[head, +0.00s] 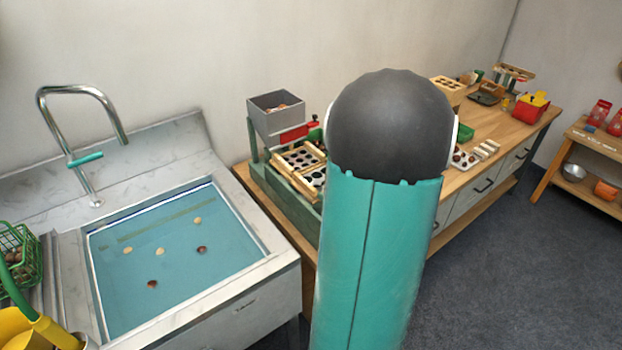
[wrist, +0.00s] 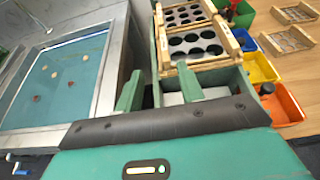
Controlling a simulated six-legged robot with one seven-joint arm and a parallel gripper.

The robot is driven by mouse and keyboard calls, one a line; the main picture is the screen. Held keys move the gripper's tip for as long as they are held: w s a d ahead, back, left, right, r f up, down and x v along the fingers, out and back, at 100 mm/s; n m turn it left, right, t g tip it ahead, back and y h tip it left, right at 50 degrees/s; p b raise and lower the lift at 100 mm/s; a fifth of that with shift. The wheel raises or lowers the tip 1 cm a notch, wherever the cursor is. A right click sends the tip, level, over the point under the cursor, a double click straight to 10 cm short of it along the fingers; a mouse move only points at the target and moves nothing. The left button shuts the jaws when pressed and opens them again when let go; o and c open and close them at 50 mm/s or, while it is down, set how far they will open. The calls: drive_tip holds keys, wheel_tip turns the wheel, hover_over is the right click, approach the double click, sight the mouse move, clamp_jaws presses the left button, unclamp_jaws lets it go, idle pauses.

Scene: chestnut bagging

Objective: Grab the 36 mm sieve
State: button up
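Two wooden-framed sieve plates sit on a green sorting stand. The nearer sieve, with larger round holes, (wrist: 214,58) lies just beyond my fingers in the wrist view; the farther one has smaller holes (wrist: 185,7). No size mark is readable, so I cannot tell which is the 36 mm sieve. Both sieves also show in the head view, the upper one (head: 299,158) and the lower one partly behind my arm. My gripper (wrist: 159,72) is open and empty, its two green fingers apart, short of the nearer sieve's front edge. In the head view my arm hides it.
A water-filled sink (head: 170,250) with a few floating chestnuts is left of the stand. A grey hopper (head: 277,112) stands above the stand's far end. Yellow (wrist: 259,67) and orange (wrist: 286,106) bins line the stand's right side. Two wooden-framed racks lie farther right on the bench.

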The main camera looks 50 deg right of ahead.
sight(309, 184)
drive_tip(key=x, duration=0.5)
drive_tip(key=d+x, duration=0.1)
drive_tip(key=x, duration=0.2)
drive_tip(key=shift+s+f, duration=0.1)
drive_tip(key=shift+f, duration=0.05)
drive_tip(key=x, duration=0.5)
drive_tip(key=shift+a+f, duration=0.1)
drive_tip(key=shift+f, duration=0.2)
clamp_jaws()
